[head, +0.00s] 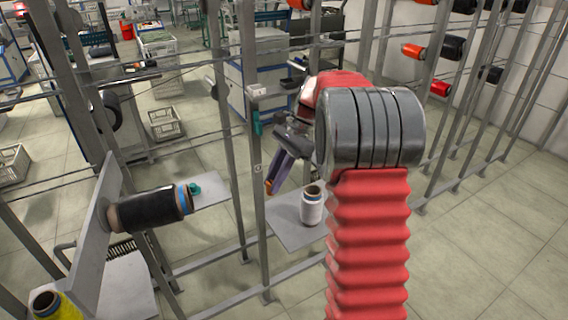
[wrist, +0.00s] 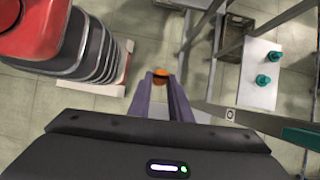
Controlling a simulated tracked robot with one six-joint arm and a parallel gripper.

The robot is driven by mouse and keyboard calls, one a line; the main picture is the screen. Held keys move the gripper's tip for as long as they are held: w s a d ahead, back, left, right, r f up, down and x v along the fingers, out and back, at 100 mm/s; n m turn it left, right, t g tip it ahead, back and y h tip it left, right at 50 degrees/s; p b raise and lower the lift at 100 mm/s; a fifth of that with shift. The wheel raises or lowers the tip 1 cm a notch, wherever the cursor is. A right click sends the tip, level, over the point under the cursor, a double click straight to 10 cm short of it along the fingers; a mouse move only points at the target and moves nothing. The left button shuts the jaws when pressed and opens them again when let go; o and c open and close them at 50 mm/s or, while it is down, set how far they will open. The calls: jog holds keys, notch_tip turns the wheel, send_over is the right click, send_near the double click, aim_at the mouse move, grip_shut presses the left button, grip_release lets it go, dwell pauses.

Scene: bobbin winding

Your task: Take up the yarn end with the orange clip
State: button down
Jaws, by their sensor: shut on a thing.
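My gripper (head: 272,180) points down with its two long purple fingers, left of my red and grey arm. The fingers are shut on a small orange clip (head: 268,187) at their tips. In the wrist view the orange clip (wrist: 161,73) sits between the fingertips, with only floor visible beyond it. I cannot make out a yarn end at the clip. A white spool (head: 312,212) stands upright on a grey plate (head: 287,226), to the right of and below my gripper in the head view.
A grey post (head: 258,205) carrying a teal piece (head: 257,123) stands close left of my gripper. A black bobbin (head: 150,211) lies on its side further left. A yellow spool (head: 57,306) is at bottom left. Two teal pieces (wrist: 269,68) sit on a pale plate (wrist: 258,97).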

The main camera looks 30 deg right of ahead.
jog(key=a+f+n+g+h, duration=0.3)
jog(key=a+f+n, duration=0.8)
jog(key=f, duration=0.7)
jog(key=a+g, duration=0.1)
jog(key=a, duration=0.2)
jog(key=shift+s+n+g, duration=0.25)
jog(key=shift+n+g, duration=0.05)
